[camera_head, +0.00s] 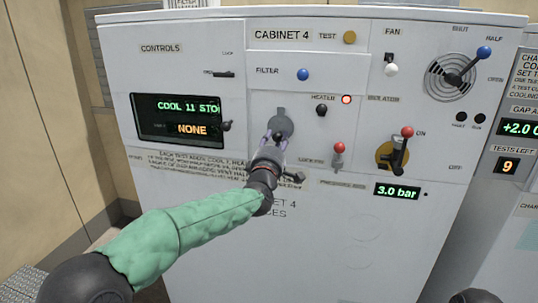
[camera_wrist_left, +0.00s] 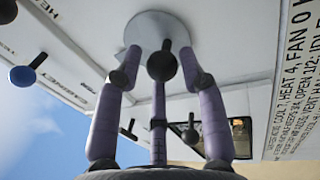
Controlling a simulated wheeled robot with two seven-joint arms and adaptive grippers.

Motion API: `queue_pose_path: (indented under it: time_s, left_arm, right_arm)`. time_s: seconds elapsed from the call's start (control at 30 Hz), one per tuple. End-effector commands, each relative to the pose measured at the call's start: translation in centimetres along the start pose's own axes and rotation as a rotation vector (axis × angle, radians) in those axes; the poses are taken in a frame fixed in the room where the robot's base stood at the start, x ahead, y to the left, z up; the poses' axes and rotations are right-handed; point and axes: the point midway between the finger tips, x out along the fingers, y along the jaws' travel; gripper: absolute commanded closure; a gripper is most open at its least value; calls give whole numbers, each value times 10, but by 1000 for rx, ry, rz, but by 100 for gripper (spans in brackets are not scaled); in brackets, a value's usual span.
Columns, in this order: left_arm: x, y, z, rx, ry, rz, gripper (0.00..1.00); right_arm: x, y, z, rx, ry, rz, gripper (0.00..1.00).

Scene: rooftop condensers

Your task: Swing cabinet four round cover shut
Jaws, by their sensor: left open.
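Cabinet 4 (camera_head: 341,226) is a white panel facing me. Its grey round cover (camera_head: 281,117) sits left of the heater knob, partly hidden behind my left gripper (camera_head: 273,142). In the left wrist view the cover is a grey disc (camera_wrist_left: 152,25) with a dark round knob (camera_wrist_left: 162,66) in front of it. My left gripper (camera_wrist_left: 158,62) is open, its purple fingers spread around the knob. I cannot tell whether they touch it. How far the cover is swung is unclear.
Close by are the heater knob (camera_head: 321,110), a red-knobbed lever (camera_head: 339,149), the blue filter knob (camera_head: 303,74) and the isolator lever (camera_head: 401,148). A control display (camera_head: 190,119) is to the left. Another cabinet (camera_head: 511,193) stands at right.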

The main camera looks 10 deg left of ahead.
Motion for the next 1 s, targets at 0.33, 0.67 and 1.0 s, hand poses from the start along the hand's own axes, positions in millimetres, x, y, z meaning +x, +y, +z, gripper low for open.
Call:
queue_pose_path:
  time_s: [0.33,0.67,1.0]
  left_arm:
    - [-60,2,0,-1,-1,3,59]
    - [-96,2,0,0,0,3,59]
    - [-101,2,0,0,0,3,59]
  right_arm:
    - [0,0,1,-1,0,0,100]
    - [-1,0,1,-1,0,0,100]
    - [-1,0,1,-1,0,0,100]
